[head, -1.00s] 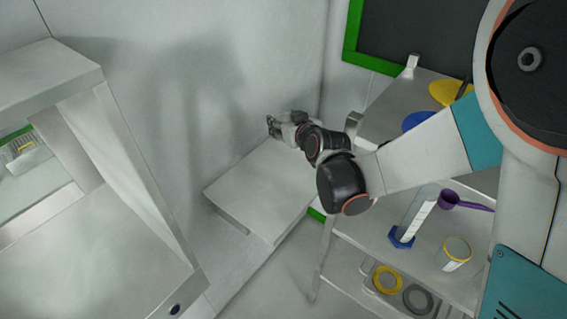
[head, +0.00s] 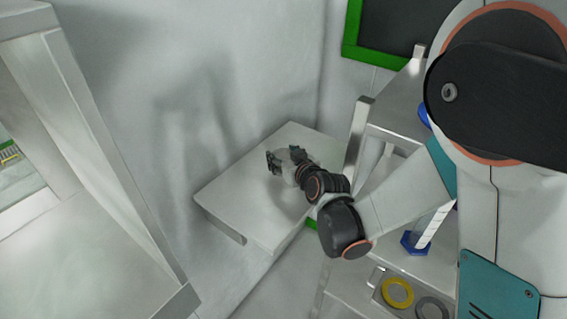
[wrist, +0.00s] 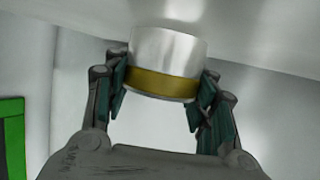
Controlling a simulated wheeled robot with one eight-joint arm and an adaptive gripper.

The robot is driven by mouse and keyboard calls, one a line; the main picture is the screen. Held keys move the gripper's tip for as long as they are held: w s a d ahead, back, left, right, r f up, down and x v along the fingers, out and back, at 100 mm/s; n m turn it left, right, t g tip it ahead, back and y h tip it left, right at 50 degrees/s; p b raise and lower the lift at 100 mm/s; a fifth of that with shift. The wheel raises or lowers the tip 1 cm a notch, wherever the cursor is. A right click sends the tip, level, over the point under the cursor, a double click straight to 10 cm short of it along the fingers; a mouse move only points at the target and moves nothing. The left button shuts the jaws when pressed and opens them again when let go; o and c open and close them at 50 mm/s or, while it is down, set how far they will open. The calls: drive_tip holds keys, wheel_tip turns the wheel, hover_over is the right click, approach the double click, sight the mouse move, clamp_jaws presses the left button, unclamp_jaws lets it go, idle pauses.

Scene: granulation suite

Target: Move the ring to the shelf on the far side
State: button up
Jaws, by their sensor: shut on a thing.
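My gripper (head: 272,162) shows in the head view over the pale shelf (head: 224,197) fixed low against the far wall. In the wrist view my gripper (wrist: 160,88) is shut on a shiny silver round piece with a yellow band (wrist: 165,84), one finger on each side. Whether this piece is hollow cannot be told. In the head view the held piece is too small or hidden to make out. A yellow ring (head: 397,292) and a grey ring (head: 432,308) lie in a tray low on the rack at the right.
A metal rack (head: 353,150) stands just right of the wall shelf, close to my arm. A blue-footed cylinder (head: 414,243) stands on it. A large pale cabinet frame (head: 110,150) fills the left. The wall shelf's visible top looks clear.

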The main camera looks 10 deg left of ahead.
drive_tip(key=shift+f, duration=0.1)
drive_tip(key=shift+f, duration=0.1)
drive_tip(key=o, duration=1.3)
drive_tip(key=p+v, duration=0.3)
drive_tip(key=v, duration=0.9)
drive_tip(key=shift+d, duration=0.15)
